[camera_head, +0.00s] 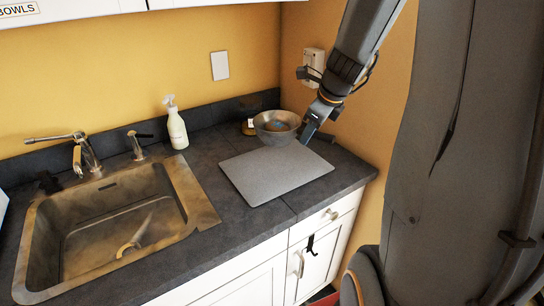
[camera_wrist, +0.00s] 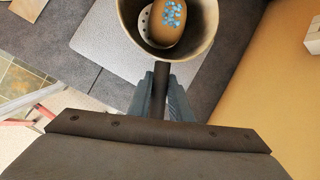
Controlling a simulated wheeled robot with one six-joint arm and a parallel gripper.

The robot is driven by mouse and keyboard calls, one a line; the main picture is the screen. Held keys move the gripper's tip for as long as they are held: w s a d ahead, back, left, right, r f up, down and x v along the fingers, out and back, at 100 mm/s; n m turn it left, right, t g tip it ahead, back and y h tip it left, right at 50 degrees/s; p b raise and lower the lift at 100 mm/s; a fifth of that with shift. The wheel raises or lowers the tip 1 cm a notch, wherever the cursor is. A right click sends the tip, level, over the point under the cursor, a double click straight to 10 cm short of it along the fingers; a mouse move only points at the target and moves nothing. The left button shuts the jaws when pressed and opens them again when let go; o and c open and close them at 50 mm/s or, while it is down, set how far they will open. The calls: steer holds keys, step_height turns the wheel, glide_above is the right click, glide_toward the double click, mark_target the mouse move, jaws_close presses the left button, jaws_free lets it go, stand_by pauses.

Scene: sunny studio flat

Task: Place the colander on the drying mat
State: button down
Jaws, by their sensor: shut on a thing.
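The colander (camera_head: 276,140), a grey metal bowl, is at the back edge of the grey drying mat (camera_head: 262,183). In the wrist view the colander (camera_wrist: 198,38) has a dark handle (camera_wrist: 161,76) towards me, and the mat (camera_wrist: 105,45) shows behind it. My gripper (camera_head: 308,132) is at the colander's right side; in the wrist view my gripper (camera_wrist: 163,95) is shut on the handle. I cannot tell whether the colander touches the mat. A rounded brown thing with blue spots (camera_wrist: 172,18) lies inside the colander.
A sink (camera_head: 110,225) with a tap (camera_head: 85,155) is on the left. The wall is close on the right. The mat's front is bare.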

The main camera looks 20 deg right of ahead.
steer(key=shift+w+f+b, duration=0.15)
steer(key=shift+f+b, duration=1.25)
steer(key=shift+f, duration=3.6)
steer(key=c, duration=1.6)
jaws_free()
steer(key=shift+r, duration=0.1)
steer(key=a+p+v, duration=0.1)
steer(key=p+v, duration=0.1)
steer(key=v, duration=0.9)
steer(key=s+a+f+n+g, duration=0.1)
steer(key=s+a+n, duration=0.2)
steer(key=n, duration=0.6)
steer(key=s+a+f+n+g, duration=0.1)
steer(key=s+a+f+n, duration=0.1)
steer(key=a+n, duration=0.5)
steer(key=s+a+f+n+g, duration=0.1)
steer(key=s+a+n, duration=0.4)
steer(key=n, duration=0.7)
steer(key=shift+a+f+n+h, duration=0.4)
steer(key=shift+a+f, duration=0.2)
steer(key=shift+f, duration=0.05)
